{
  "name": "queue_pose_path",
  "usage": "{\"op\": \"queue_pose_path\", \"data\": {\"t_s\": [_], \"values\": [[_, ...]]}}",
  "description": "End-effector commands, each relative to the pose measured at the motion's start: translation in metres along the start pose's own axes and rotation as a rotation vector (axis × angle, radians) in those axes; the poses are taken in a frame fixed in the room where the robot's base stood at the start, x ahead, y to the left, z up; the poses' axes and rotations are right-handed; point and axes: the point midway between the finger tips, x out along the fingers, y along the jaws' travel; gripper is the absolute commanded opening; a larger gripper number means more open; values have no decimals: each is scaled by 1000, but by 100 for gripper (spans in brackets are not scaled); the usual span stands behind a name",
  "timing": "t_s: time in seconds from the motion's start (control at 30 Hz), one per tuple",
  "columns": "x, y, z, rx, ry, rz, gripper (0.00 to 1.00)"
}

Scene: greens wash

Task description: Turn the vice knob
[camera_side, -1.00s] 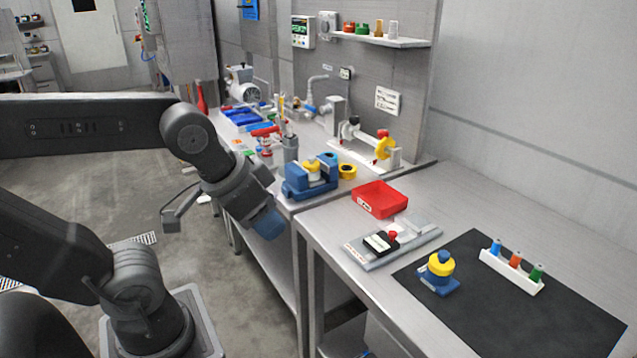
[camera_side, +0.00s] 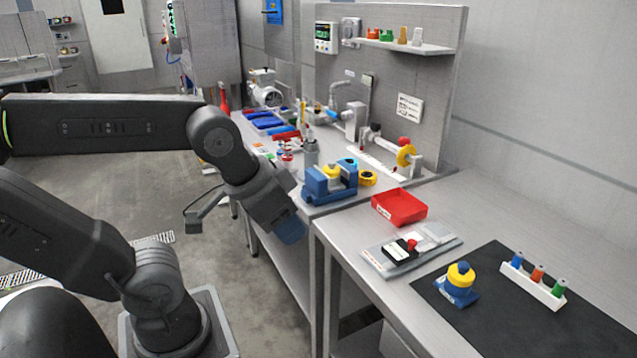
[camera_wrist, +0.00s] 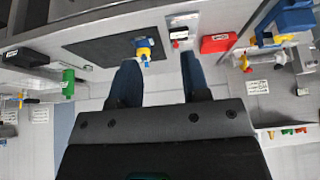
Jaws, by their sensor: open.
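A blue vice (camera_side: 343,192) stands near the corner of the far bench, with a yellow round part (camera_side: 332,172) between its blue blocks. I cannot tell for sure which part is its knob. A blue vice-like body also shows at the upper right of the wrist view (camera_wrist: 294,18). My gripper (camera_side: 292,232) hangs in front of the bench edges, pointing down, left of and apart from the vice. In the wrist view its two blue fingers (camera_wrist: 158,60) are spread, with nothing held between them.
A small blue block with a yellow round top (camera_side: 461,274) sits on a black mat (camera_side: 540,320), beside a white rack (camera_side: 533,285). A red bin (camera_side: 399,208) and a grey plate (camera_side: 440,246) lie between mat and vice.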

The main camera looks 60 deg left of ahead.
Motion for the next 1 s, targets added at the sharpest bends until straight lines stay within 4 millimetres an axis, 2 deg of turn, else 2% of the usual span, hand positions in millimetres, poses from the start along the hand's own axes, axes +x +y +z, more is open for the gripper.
{"op": "queue_pose_path", "data": {"t_s": [0.27,0.33,0.37,0.47,0.53,0.67,0.8,0.9,1.0], "values": [[0,0,0,0,0,0,43],[0,-1,-1,4,-1,-2,49],[1,-2,-2,12,-3,-5,49],[5,-11,-13,82,-21,-34,49],[11,-24,-27,180,-50,-68,49],[30,-65,-60,443,-145,-135,49],[56,-122,-88,754,-281,-165,49],[78,-168,-101,972,-390,-151,49],[102,-214,-104,1181,-498,-105,49]]}}
